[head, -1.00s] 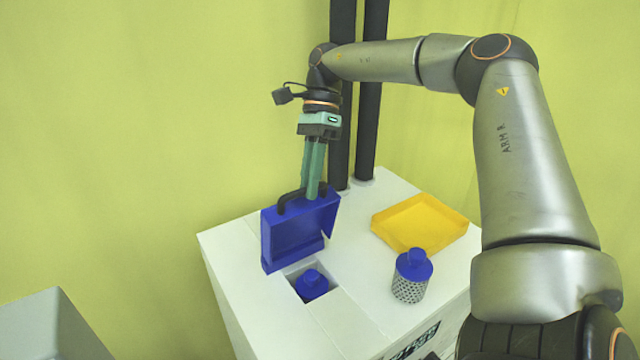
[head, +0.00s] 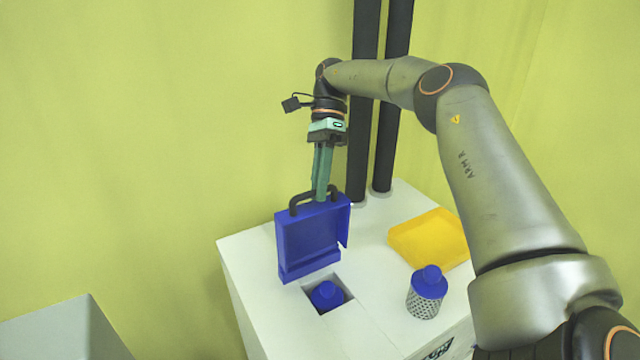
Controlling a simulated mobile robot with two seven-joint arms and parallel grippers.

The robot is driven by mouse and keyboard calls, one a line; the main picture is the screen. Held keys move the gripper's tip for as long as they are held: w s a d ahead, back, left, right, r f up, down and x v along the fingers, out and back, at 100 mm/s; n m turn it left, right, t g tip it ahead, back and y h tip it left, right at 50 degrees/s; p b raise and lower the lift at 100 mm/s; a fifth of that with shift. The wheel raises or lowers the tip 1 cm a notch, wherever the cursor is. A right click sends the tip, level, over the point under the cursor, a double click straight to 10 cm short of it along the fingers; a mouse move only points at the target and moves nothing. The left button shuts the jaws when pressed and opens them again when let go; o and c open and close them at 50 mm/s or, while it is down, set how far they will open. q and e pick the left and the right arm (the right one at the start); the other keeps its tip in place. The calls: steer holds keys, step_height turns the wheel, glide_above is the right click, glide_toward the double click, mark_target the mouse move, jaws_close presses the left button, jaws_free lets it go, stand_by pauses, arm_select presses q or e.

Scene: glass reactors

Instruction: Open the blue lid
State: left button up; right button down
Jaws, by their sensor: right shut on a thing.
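The blue lid (head: 308,240) stands nearly upright at the back edge of a square opening in the white cabinet top. Its black handle (head: 300,203) is at its upper edge. My right gripper (head: 321,196) points down at the handle and is shut on it. The fingertips partly hide the handle. Inside the opening sits a blue-capped object (head: 327,295), its lower part hidden in the recess. My left gripper is not in the view.
The white cabinet (head: 372,314) also carries a yellow tray (head: 430,240) and a perforated metal canister with a blue cap (head: 427,292) to the right of the opening. Two dark vertical posts (head: 364,110) rise behind. A grey block (head: 65,330) is at the lower left.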

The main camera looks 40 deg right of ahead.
steer(key=shift+s+d+f, duration=0.1)
steer(key=shift+d+f, duration=0.1)
steer(key=shift+f, duration=0.25)
steer(key=c, duration=0.9)
jaws_free()
steer(key=shift+d, duration=0.1)
steer(key=shift+o, duration=0.3)
